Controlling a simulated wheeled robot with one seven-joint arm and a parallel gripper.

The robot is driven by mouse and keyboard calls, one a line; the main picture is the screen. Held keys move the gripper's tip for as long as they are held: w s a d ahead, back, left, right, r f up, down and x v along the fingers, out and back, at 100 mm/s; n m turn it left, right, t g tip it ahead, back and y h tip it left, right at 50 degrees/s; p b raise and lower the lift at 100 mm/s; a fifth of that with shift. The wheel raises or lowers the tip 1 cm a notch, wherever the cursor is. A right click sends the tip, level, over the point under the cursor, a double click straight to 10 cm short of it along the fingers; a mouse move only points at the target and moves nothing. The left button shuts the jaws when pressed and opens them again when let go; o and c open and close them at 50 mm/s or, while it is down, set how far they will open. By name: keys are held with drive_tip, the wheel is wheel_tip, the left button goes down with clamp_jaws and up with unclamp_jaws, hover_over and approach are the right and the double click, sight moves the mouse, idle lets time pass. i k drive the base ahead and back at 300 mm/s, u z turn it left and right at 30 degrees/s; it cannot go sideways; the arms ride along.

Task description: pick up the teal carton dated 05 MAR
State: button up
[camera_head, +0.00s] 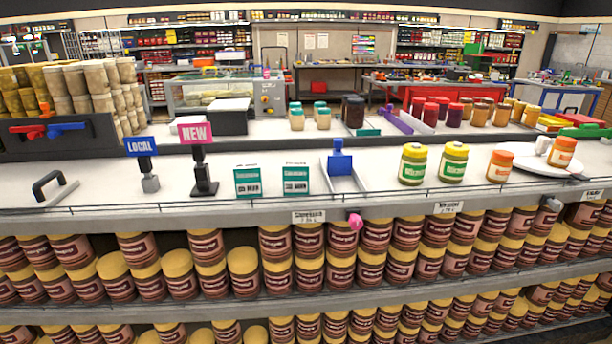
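Two teal cartons stand upright side by side on the pale counter, a small gap between them. The left carton (247,181) and the right carton (295,179) both have white lettering on the front. The date print is too small and blurred to read surely on either, so I cannot tell which is dated 05 MAR. My gripper and arm are not in view.
A pink NEW sign (195,133) and blue LOCAL sign (141,147) stand left of the cartons. A low wire rail (330,199) runs along the front edge.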

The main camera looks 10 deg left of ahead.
sight(247, 177)
drive_tip(key=z, duration=2)
drive_tip(key=k, duration=2.25)
drive_tip(key=u, duration=1.95)
drive_tip(key=i, duration=0.7)
drive_tip(key=u, duration=0.05)
